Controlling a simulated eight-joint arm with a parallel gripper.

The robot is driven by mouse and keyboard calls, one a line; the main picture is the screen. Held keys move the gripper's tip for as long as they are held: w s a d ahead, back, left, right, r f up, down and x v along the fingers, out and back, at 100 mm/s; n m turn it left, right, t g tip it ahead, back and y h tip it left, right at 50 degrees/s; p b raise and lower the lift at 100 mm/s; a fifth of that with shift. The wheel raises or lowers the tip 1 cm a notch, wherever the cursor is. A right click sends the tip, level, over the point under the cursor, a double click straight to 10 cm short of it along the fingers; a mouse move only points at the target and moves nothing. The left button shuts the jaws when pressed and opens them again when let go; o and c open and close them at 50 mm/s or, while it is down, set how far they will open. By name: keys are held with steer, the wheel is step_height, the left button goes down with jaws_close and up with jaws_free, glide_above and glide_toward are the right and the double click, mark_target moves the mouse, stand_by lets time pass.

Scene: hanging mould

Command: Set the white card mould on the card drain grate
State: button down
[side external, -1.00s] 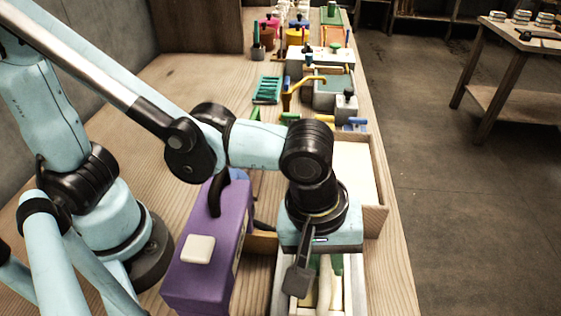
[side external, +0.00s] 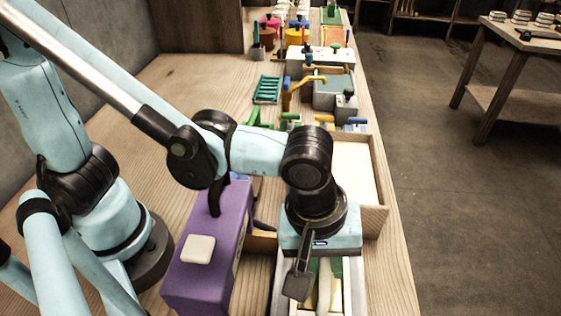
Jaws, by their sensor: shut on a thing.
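My gripper (side external: 299,279) points down over a pale, open-topped box at the front of the bench. One dark finger shows; the other is hidden. It is shut on what appears to be the white card mould, but the grip is mostly hidden behind the finger and gripper body. Cream bars (side external: 324,287) and a bit of green show below the gripper, inside the box; I cannot tell which part is the mould. A teal slatted grate (side external: 267,89), which looks like the card drain grate, lies flat and empty farther back on the bench.
A purple case (side external: 205,262) with a dark handle stands close left of my gripper. A wooden tray with a white sheet (side external: 354,172) lies behind it. Grey blocks (side external: 333,92) with a yellow bent pipe (side external: 300,84) stand right of the grate. Bare bench lies to its left.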

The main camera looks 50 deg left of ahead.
steer(key=c, duration=1)
jaws_free()
steer(key=shift+o, duration=0.2)
steer(key=shift+r, duration=0.1)
step_height(320, 180, up, 11)
steer(key=s+a, duration=0.2)
steer(key=w+a+f+m+t, duration=0.1)
steer(key=w+a+m+t, duration=0.1)
steer(key=a, duration=0.6)
steer(key=w+a+f+m+t+y, duration=0.1)
steer(key=w+a+f+m, duration=0.1)
steer(key=a, duration=0.6)
steer(key=w+a+f+m+t, duration=0.1)
steer(key=w+a+m, duration=0.3)
steer(key=a, duration=0.4)
steer(key=shift+f+m+t+y, duration=0.3)
steer(key=shift+m+t, duration=0.2)
steer(key=shift+t, duration=0.3)
